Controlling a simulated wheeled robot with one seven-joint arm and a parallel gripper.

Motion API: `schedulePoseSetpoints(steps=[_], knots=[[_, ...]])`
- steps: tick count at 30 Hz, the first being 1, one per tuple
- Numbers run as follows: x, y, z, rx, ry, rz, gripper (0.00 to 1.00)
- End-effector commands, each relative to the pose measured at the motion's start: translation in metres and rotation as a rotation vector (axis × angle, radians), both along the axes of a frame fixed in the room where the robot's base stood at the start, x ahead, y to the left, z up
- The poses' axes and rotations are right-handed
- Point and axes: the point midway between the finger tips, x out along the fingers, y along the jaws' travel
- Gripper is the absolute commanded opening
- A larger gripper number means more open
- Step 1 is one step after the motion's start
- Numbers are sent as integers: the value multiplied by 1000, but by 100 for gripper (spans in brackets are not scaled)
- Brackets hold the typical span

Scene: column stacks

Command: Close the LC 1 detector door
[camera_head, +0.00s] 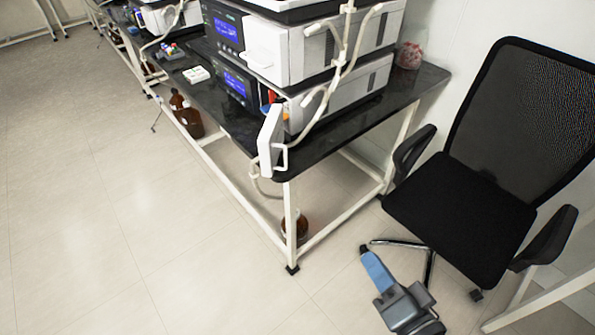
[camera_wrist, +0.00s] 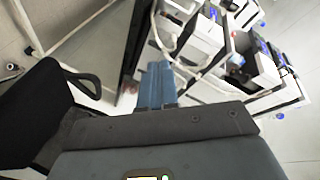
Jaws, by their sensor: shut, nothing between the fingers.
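A white door panel with a handle (camera_head: 271,142) stands open at the front of the near instrument stack's lower module (camera_head: 340,95). It swings out past the black bench's front edge, and the red and orange parts behind it show. I see no label naming the stack. My gripper (camera_head: 372,262) has blue fingers, shut and empty, and is low over the floor, right of the bench's near corner and in front of the chair. It is well apart from the door. In the wrist view, my fingers (camera_wrist: 155,68) point toward the bench and instruments; the door is hard to make out there.
A black office chair (camera_head: 460,205) stands close to my gripper on the right. The black bench (camera_head: 420,85) has white legs, brown bottles (camera_head: 188,120) below and loose white tubing (camera_head: 345,60) at the stack. The floor (camera_head: 120,220) left of the bench is clear.

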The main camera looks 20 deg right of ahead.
Motion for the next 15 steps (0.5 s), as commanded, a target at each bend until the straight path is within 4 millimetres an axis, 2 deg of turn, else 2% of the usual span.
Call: schedulePoseSetpoints(steps=[1,3,9,12,15], knots=[[25,-2,-9,77,-27,-10,0],[55,-3,-16,189,-55,-16,0],[128,-7,-20,460,-126,-17,0],[150,-8,-17,546,-149,-13,0],[162,-8,-15,593,-161,-9,0]])
